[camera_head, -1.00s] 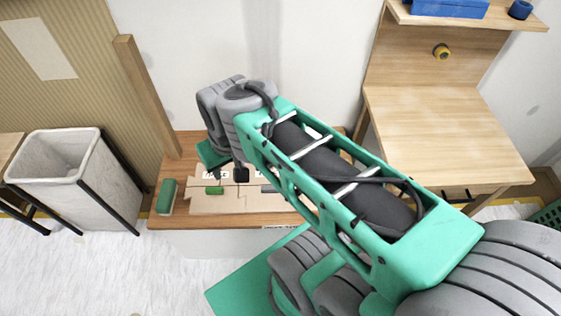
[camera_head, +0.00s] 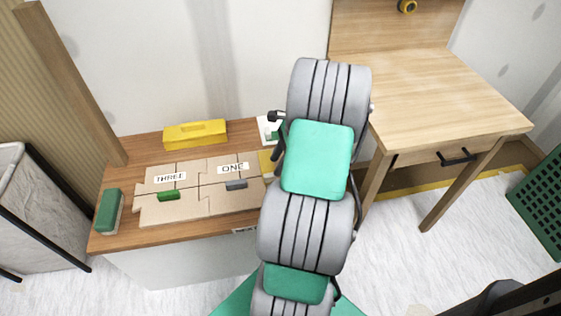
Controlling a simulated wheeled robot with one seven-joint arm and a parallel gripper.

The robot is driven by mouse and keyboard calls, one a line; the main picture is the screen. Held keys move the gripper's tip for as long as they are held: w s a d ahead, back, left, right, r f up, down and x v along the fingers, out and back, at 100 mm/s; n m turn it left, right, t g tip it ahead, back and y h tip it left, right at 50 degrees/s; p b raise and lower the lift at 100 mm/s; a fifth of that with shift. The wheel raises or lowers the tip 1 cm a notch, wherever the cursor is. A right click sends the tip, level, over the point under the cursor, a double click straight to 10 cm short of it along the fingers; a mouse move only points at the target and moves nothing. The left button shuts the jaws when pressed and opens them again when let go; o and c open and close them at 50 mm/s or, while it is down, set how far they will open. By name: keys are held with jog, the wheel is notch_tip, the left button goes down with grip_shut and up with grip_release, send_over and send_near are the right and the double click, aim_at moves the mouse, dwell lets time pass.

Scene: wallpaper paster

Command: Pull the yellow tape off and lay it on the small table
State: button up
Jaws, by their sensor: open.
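The yellow tape roll (camera_head: 407,5) hangs on the upright back panel of the wooden desk, at the top edge of the head view and partly cut off. A low wooden table (camera_head: 150,240) stands at the left, against the wall. My arm rises through the middle of the view, in front of the table's right end. My gripper is not clearly visible; the arm's own links hide its end. The arm appears well left of the tape and apart from it in the picture.
Puzzle-shaped boards (camera_head: 200,200) labelled THREE and ONE, a yellow box (camera_head: 195,134) and a green block (camera_head: 109,211) occupy the low table. The wooden desk top (camera_head: 445,100) at right is bare. A white bin (camera_head: 30,215) stands left; a green crate (camera_head: 537,205) stands right.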

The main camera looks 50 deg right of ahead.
aim_at(271, 175)
jog(key=b+x, duration=0.1)
jog(key=x, duration=0.4)
jog(key=shift+a+f, duration=0.1)
jog(key=shift+f, duration=0.15)
grip_shut()
dwell(0.6)
